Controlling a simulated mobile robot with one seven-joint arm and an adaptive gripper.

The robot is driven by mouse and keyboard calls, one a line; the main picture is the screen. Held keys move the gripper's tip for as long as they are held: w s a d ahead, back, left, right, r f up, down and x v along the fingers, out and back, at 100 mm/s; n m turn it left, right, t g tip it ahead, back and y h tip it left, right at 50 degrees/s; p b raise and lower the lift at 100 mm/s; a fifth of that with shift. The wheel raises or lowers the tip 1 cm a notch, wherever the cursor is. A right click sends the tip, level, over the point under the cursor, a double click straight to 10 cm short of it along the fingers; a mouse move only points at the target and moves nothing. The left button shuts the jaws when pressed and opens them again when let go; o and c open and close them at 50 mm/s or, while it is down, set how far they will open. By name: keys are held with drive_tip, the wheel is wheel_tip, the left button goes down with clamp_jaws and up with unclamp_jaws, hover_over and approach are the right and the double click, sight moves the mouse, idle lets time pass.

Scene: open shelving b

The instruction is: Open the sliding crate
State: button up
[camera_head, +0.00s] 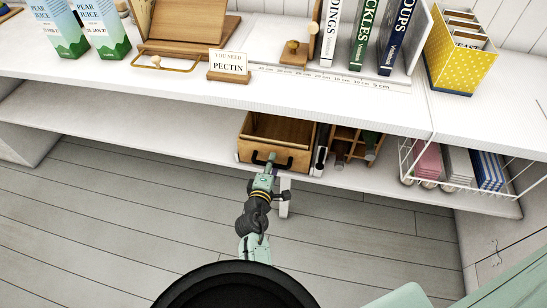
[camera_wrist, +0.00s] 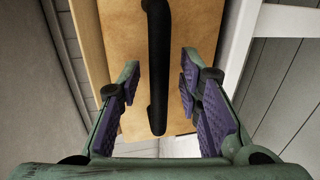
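The sliding crate (camera_head: 290,156) is a wooden box with an open top on the lower shelf. Its front panel (camera_wrist: 125,30) fills the upper middle of the wrist view. A black bar handle (camera_wrist: 157,65) is on that front and runs up and down in the wrist view. My gripper (camera_head: 266,172) is at the crate's front, by the handle. In the wrist view my gripper (camera_wrist: 160,75) is open, with one purple-padded finger on each side of the handle and a visible gap on both sides. My gripper hides part of the handle in the head view.
A wooden rack (camera_head: 345,149) with dark items stands right of the crate. A white wire basket (camera_head: 462,170) is farther right. The upper shelf (camera_head: 180,80) overhangs the crate and bears cartons, books and a "PECTIN" sign (camera_head: 229,64). The lower shelf left of the crate is bare.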

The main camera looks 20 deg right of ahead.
drive_tip(key=shift+w+d, duration=0.1)
drive_tip(key=shift+c, duration=0.3)
clamp_jaws()
idle(0.6)
